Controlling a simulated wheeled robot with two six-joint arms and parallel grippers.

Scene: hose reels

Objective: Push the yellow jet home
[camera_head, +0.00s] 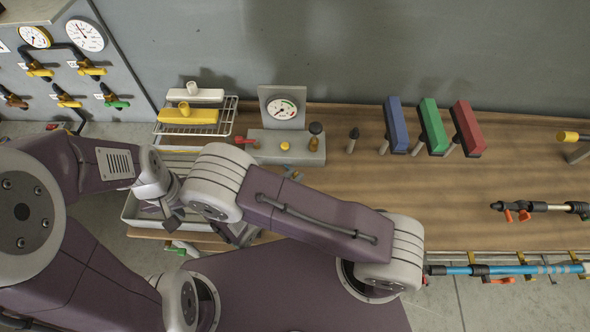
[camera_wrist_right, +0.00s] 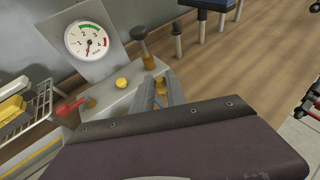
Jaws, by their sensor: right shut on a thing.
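A grey test box (camera_head: 310,160) with a dial gauge on an upright plate stands on the wooden bench. A small yellow knob-like piece (camera_wrist_right: 122,83), possibly the yellow jet, sits on its top. My right gripper (camera_wrist_right: 162,92) is at the front edge of the box, beside that piece, with its blue-grey fingers shut on a small yellow-brass thing (camera_wrist_right: 160,88). Most of this thing is hidden by the fingers and my purple arm link. In the head view my right arm link covers most of that gripper. My left gripper (camera_head: 172,208) is low at the left; its fingers are unclear.
A wire rack (camera_head: 228,112) holds yellow and white blocks at left. Blue, green and red handled tools (camera_head: 433,125) stand at the back. The bench centre is clear.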

